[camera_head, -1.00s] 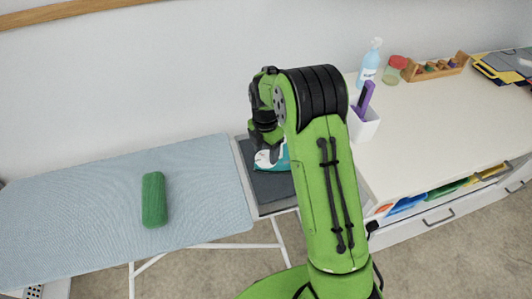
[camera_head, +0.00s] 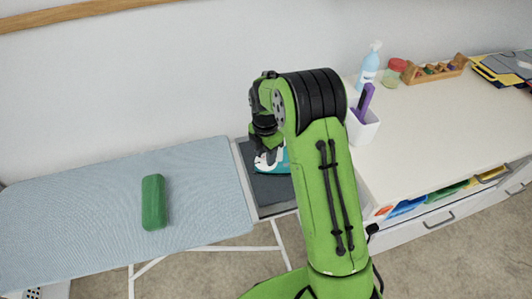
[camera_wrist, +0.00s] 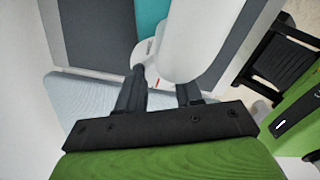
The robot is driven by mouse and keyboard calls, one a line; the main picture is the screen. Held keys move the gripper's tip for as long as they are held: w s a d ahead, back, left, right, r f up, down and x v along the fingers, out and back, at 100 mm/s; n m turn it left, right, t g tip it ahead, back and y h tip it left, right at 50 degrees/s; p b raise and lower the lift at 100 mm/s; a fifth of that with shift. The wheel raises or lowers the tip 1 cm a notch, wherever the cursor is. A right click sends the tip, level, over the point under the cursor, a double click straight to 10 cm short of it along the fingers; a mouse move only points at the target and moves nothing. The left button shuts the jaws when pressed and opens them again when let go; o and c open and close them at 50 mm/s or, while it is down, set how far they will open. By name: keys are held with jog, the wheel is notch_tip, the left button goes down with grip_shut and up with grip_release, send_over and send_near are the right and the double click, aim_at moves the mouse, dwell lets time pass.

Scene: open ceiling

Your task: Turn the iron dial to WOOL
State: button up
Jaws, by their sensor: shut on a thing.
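The iron (camera_head: 270,161), white and teal, sits on the dark grey rest at the right end of the ironing board, partly hidden by my arm in the head view. In the wrist view its white body (camera_wrist: 200,40) is close up, with teal behind it. My gripper (camera_wrist: 160,82) is at the iron, its two black fingers shut on part of it. The right fingertip is partly hidden by the white body. The dial and its fabric labels cannot be made out. A small red mark shows on the white part near the fingers.
The blue ironing board (camera_head: 90,205) holds a green rolled cloth (camera_head: 154,202) at left. At right, a white counter (camera_head: 450,115) carries a white holder (camera_head: 363,127) with a purple item, a spray bottle (camera_head: 368,68), a jar (camera_head: 393,72) and a wooden rack (camera_head: 435,69).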

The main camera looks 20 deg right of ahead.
jog(key=m+p, duration=0.1)
jog(key=m, duration=0.5)
jog(key=shift+w, duration=0.1)
jog(key=m, duration=0.5)
jog(key=shift+m, duration=0.3)
dwell(0.4)
jog(key=o, duration=1)
jog(key=shift+o, duration=0.2)
notch_tip(320, 180, up, 16)
jog(key=p, duration=0.3)
jog(key=shift+w+d+f, duration=0.1)
jog(key=shift+d, duration=0.1)
